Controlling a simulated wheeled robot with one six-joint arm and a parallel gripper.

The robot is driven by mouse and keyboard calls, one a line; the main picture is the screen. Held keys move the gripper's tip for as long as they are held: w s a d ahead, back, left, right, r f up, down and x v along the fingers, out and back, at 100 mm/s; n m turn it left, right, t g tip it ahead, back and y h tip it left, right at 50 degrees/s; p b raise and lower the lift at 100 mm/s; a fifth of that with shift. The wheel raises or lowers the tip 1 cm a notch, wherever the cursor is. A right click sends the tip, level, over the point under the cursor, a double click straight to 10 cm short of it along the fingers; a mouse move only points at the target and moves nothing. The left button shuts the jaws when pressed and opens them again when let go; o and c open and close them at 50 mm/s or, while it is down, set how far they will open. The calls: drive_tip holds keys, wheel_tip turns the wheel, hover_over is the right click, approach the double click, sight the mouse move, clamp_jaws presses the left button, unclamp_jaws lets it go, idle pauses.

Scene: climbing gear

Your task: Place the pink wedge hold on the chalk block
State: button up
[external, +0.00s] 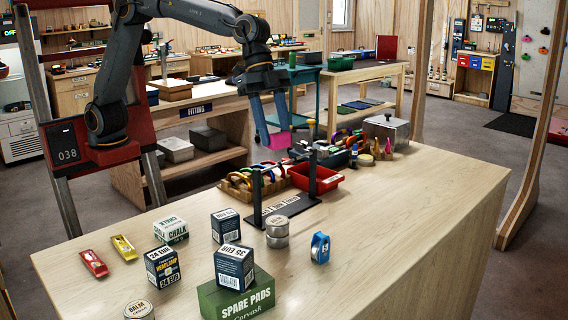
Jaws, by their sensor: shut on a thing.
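The pink wedge hold (279,141) is at the tips of my gripper (273,127), which is shut on it. It hangs in the air above the back part of the wooden table, over the crate area. The chalk block (171,230), a white and green box marked CHALK, sits on the table's left part. My gripper is well to the right of the chalk block, farther back and higher. The top of the chalk block looks bare.
A dark stand with an upright bar (284,207) lies between crate and tins. A wooden crate (240,193) and a red bin (318,182) are behind it. Dark boxes (225,226), a headlamp box (162,266) and red and yellow items (93,263) surround the chalk block. The table's right side is clear.

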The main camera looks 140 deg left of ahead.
drive_tip(key=s+d+m, duration=0.1)
drive_tip(key=s+d, duration=0.3)
drive_tip(key=d, duration=0.9)
drive_tip(key=m+h+p, duration=0.1)
drive_tip(key=m, duration=0.1)
hover_over(171, 224)
drive_tip(key=s, duration=0.2)
wheel_tip(171, 224, down, 6)
drive_tip(key=f, duration=0.3)
drive_tip(key=f+p, duration=0.1)
drive_tip(key=f, duration=0.3)
drive_tip(key=f+p, duration=0.1)
drive_tip(key=f, duration=0.2)
drive_tip(key=shift+w+a+f, duration=0.25)
drive_tip(key=shift+f, duration=0.15)
drive_tip(key=shift+f, duration=0.2)
drive_tip(key=o, duration=1.1)
drive_tip(key=shift+c, duration=0.2)
drive_tip(key=shift+r, duration=0.15)
